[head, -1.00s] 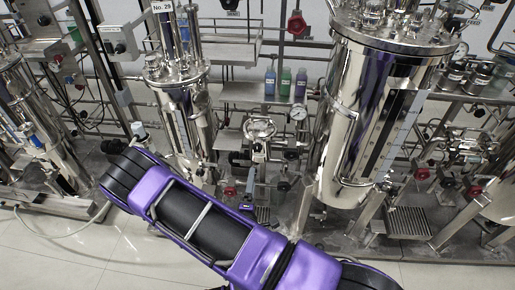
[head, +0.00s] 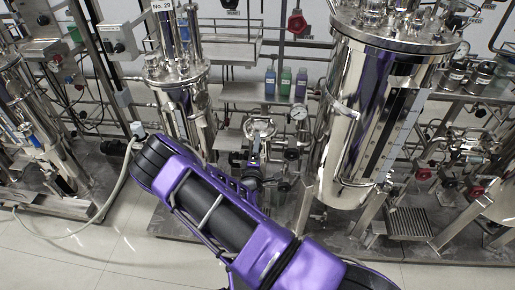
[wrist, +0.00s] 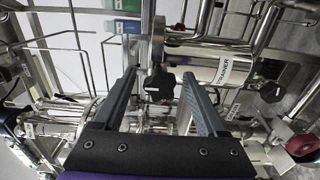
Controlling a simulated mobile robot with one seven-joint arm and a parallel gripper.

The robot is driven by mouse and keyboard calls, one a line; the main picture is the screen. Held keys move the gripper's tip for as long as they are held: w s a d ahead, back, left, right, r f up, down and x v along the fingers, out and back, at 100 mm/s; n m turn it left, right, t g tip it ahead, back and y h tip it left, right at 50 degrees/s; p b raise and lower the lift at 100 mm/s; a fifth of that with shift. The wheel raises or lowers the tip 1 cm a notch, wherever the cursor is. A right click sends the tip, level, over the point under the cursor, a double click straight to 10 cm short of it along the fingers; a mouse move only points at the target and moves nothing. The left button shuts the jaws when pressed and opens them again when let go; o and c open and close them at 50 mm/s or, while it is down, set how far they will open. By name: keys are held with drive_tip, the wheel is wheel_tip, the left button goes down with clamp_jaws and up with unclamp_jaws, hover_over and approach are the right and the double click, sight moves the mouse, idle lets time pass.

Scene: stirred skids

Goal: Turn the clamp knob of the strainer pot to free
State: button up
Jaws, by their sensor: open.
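In the wrist view, the strainer pot (wrist: 222,70) is a shiny steel cylinder lying sideways in the picture, with a white STRAINER label. A black lobed knob (wrist: 159,86) with a white mark sits at its left end, by a steel clamp ring. My gripper (wrist: 159,74) is open, one finger on each side of this knob in the picture. Gaps show between the knob and both fingers; whether the tips reach its depth is unclear. In the head view my gripper (head: 254,148) is small, in front of the middle pipework; the knob cannot be made out there.
Another black knob (wrist: 270,92) and a red handwheel (wrist: 301,145) lie right of my fingers. A large steel vessel (head: 375,110) stands to the right and a slimmer vessel (head: 185,105) to the left. Bottles (head: 286,82) stand on a shelf behind.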

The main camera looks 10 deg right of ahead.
clamp_jaws()
idle(0.3)
drive_tip(key=shift+n+p, duration=0.3)
drive_tip(key=shift+n, duration=0.1)
drive_tip(key=n+p, duration=0.2)
drive_tip(key=n, duration=0.2)
drive_tip(key=shift+r+n, duration=0.1)
drive_tip(key=shift+n, duration=0.2)
drive_tip(key=n+p, duration=0.1)
drive_tip(key=n, duration=0.4)
drive_tip(key=shift+p, duration=0.35)
drive_tip(key=n+p, duration=0.1)
drive_tip(key=n, duration=1)
drive_tip(key=shift+n+p, duration=0.3)
